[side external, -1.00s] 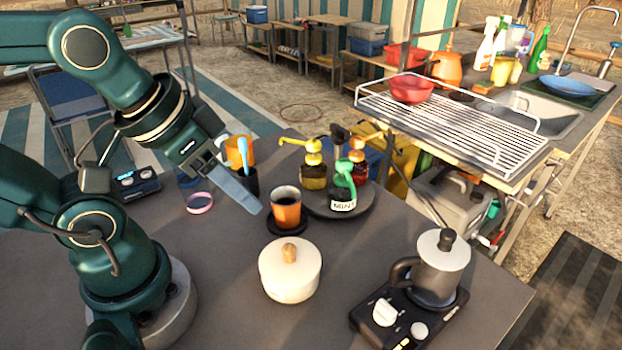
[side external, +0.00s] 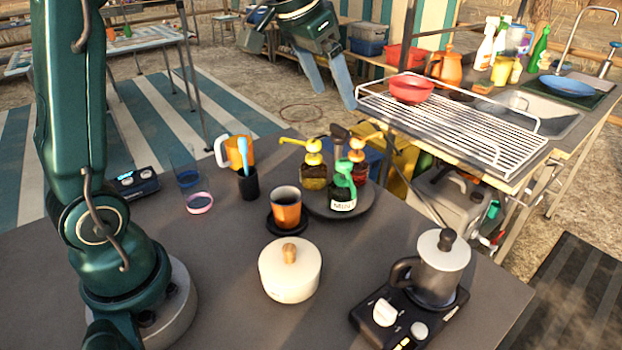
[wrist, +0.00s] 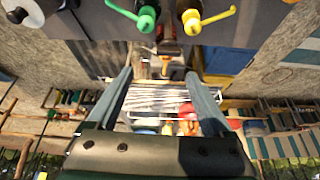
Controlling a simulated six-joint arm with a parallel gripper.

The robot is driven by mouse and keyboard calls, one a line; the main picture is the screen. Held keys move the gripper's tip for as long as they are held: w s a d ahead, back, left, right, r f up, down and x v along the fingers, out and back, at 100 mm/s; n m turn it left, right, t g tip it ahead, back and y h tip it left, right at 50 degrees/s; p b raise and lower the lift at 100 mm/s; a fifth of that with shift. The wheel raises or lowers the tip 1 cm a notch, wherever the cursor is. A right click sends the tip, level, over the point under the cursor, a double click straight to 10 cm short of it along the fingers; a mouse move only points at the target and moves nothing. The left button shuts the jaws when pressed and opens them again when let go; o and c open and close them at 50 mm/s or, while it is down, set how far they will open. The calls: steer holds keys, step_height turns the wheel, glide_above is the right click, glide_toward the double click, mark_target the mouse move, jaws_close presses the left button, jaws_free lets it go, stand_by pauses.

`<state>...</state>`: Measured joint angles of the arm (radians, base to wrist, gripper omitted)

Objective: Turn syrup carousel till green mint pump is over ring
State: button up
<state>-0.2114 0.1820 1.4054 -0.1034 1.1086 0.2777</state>
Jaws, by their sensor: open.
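The syrup carousel (side external: 368,208) is a dark round tray with a dark upright centre knob (side external: 339,135). The green mint pump (side external: 343,190), labelled MINT, stands at its front. A yellow pump bottle (side external: 313,168) is at its left and a red bottle with an orange top (side external: 357,158) behind. My gripper (side external: 335,98) is open and empty, raised above and apart from the carousel. In the wrist view my gripper (wrist: 160,75) has nothing between its fingers; the green pump head (wrist: 146,18) shows at the top edge. An orange cup (side external: 287,213) stands on a dark round base (side external: 287,229) left of the carousel.
A white lidded pot (side external: 290,270) and moka pot (side external: 440,268) on a burner stand in front. A wire rack (side external: 470,115) is right behind.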

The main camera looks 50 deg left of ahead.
mark_target(338, 128)
steer(key=shift+g, duration=0.4)
steer(key=x, duration=0.2)
steer(key=a+x, duration=0.1)
steer(key=x, duration=0.3)
steer(key=shift+a+f, duration=0.2)
steer(key=shift+a, duration=0.05)
steer(key=shift+x, duration=0.8)
steer(key=shift+w, duration=0.1)
jaws_close()
